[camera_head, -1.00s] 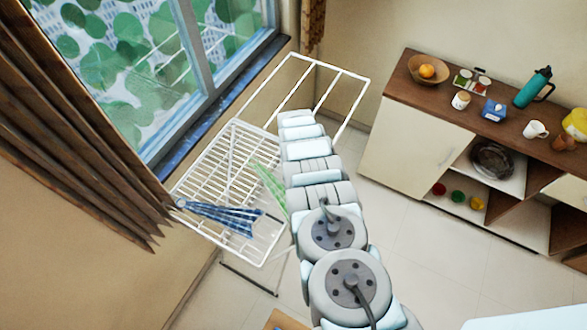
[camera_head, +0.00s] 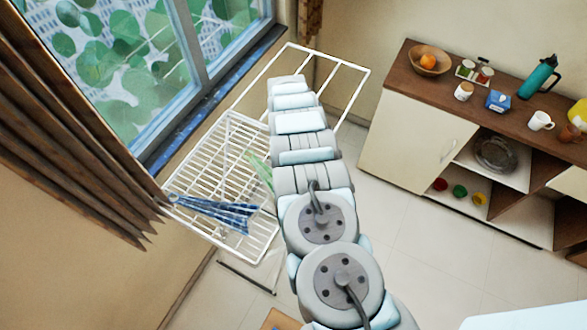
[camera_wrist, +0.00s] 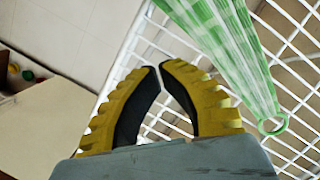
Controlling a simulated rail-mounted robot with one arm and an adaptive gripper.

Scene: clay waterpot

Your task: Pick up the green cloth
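The green cloth (camera_wrist: 228,48) is pale green with white checks. In the wrist view it lies narrow and folded along the white wire drying rack (camera_wrist: 298,82), with a ring at its near end. In the head view only a strip of the cloth (camera_head: 259,168) shows beside my arm; the rest is hidden. My gripper (camera_wrist: 160,67) has yellow fingers with dark pads. Its tips are almost together with nothing between them. In the wrist view it is just left of the cloth, over the rack. In the head view my arm hides the gripper.
A blue cloth (camera_head: 222,212) lies on the same rack, left of the green one. The window (camera_head: 125,70) and brown curtain (camera_head: 70,130) border the rack on the left. A cabinet (camera_head: 415,140) with kitchen items stands right; open floor lies between.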

